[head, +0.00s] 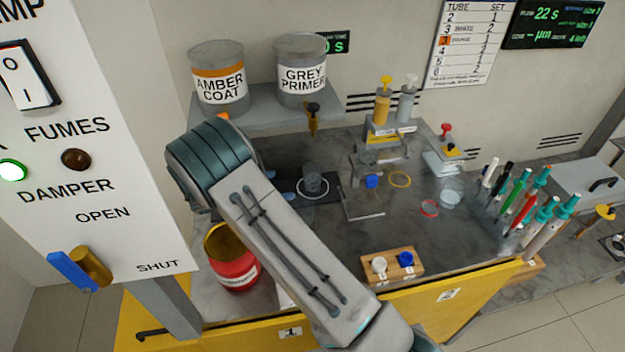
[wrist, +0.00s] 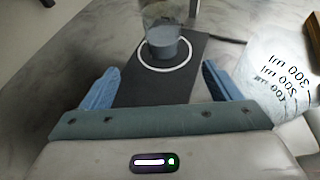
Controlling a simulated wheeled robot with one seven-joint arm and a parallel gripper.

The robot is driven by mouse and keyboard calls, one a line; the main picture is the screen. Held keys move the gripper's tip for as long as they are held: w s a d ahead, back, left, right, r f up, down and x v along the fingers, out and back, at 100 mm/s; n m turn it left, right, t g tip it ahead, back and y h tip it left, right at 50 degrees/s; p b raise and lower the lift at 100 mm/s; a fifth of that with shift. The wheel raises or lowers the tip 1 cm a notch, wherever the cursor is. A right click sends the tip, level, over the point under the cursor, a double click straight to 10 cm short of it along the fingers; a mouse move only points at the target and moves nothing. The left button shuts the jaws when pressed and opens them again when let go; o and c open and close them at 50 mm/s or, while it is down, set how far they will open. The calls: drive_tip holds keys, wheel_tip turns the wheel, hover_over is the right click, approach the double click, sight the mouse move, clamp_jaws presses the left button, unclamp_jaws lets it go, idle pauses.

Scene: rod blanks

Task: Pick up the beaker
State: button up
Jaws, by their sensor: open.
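A clear beaker-like vessel with grey contents (wrist: 165,45) stands upright inside a white ring on a dark pad (wrist: 150,88) in the wrist view. It also shows in the head view (head: 312,178), just right of my arm. A second clear vessel with black millilitre marks (wrist: 282,85) is at the right of the wrist view, partly cut off; I cannot match it surely in the head view. My gripper (wrist: 160,88) is open and empty, its blue fingers apart, with the ringed vessel ahead between and beyond them.
A red tin (head: 234,262) stands left of my arm. A wooden block with white and blue pieces (head: 392,266) is at the front edge. Clear glassware (head: 450,198) and a rack of pens (head: 515,205) stand at right. A shelf with two cans (head: 262,105) is behind.

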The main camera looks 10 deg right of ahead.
sight(304, 180)
drive_tip(key=p+x, duration=0.1)
drive_tip(key=x, duration=0.6)
drive_tip(key=shift+d+f, duration=0.1)
drive_tip(key=shift+d, duration=0.25)
drive_tip(key=shift+w+d+p, duration=0.15)
drive_tip(key=shift+d+p, duration=0.3)
drive_tip(key=shift+d, duration=0.1)
drive_tip(key=p+x, duration=0.1)
drive_tip(key=x, duration=0.3)
drive_tip(key=shift+d, duration=0.2)
drive_tip(key=c, duration=1.2)
drive_tip(key=shift+r, duration=0.2)
